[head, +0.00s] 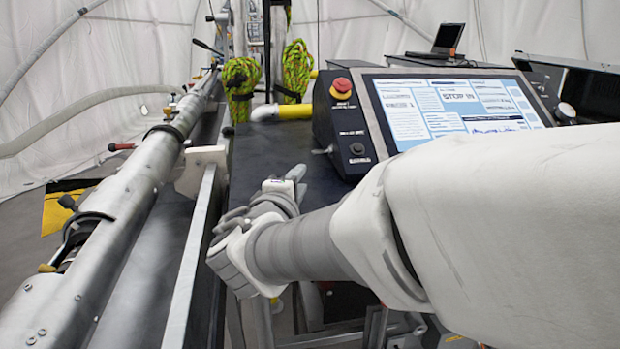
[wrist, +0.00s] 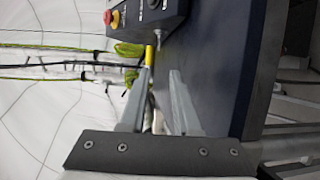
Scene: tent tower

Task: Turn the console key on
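The console (head: 345,135) is a dark box with a lit screen and a red stop button on a yellow base. A small silver key (head: 323,151) sticks out of the box's left side. It also shows in the wrist view (wrist: 158,36), beyond the fingertips and close to the line between them. My gripper (head: 297,172) is left of and below the box in the head view, apart from the key. In the wrist view my gripper (wrist: 161,72) has its two fingers apart with nothing held between them. The key's turn position is too small to tell.
The console stands on a dark tabletop (head: 260,160), close beside my fingers. A long metal tube (head: 140,190) on a rail runs along the left. Green ropes (head: 240,78) and a yellow pipe (head: 294,112) are behind. A laptop (head: 440,42) sits at the back right.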

